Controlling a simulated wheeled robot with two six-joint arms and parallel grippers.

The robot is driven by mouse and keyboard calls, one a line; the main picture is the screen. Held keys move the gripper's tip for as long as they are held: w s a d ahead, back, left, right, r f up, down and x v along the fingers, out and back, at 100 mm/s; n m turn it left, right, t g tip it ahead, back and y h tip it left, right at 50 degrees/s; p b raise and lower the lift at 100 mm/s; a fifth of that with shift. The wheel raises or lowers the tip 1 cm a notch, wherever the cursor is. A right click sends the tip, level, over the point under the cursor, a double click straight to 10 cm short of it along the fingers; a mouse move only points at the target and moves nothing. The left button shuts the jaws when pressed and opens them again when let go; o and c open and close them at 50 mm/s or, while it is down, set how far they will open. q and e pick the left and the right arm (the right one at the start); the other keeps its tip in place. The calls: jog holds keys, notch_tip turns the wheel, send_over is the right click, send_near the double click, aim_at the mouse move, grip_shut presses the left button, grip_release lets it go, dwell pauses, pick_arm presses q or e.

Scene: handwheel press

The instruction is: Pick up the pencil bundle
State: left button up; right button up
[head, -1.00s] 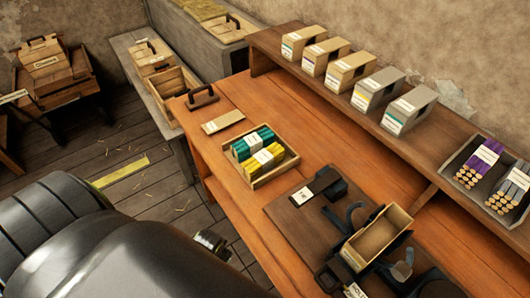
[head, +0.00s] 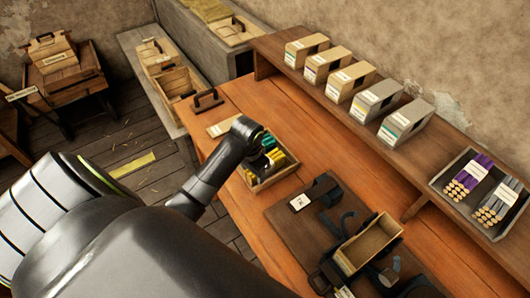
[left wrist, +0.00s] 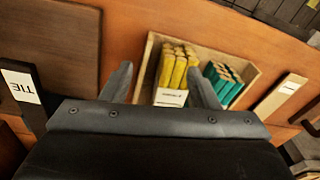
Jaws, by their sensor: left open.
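A wooden tray (head: 262,184) on the workbench holds a yellow pencil bundle (head: 277,158) and a green pencil bundle (head: 268,141). My left wrist hangs over the tray and partly hides both. In the left wrist view, my left gripper (left wrist: 161,84) is open and empty. The yellow bundle (left wrist: 178,68) with its white label lies between and beyond its fingers, nearer the right finger. The green bundle (left wrist: 222,84) lies right of that finger. I cannot tell the height of the fingertips above the bundles. My right gripper is not in view.
A dark board (head: 290,230) with a fixture and an open wooden box (head: 368,243) lies right of the tray. A grey tray (head: 445,198) with purple and grey bundles and several label boxes stand on the raised shelf. A tan card (head: 225,124) lies behind the tray.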

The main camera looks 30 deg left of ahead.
pick_arm(q)
jog(key=w+r+m+g, duration=0.1)
jog(key=w+r, duration=0.7)
jog(key=r, duration=0.2)
jog(key=f+b, duration=1.2)
jog(key=f, duration=0.1)
jog(key=shift+w+a, duration=0.1)
jog(key=shift+a, duration=0.25)
notch_tip(320, 180, down, 3)
jog(key=b, duration=0.2)
jog(key=shift+a+b, duration=0.15)
jog(key=shift+b, duration=0.25)
jog(key=shift+f+p, duration=0.4)
jog(key=shift+p, duration=0.05)
jog(key=shift+f, duration=0.3)
jog(key=c, duration=1)
jog(key=shift+o, duration=0.2)
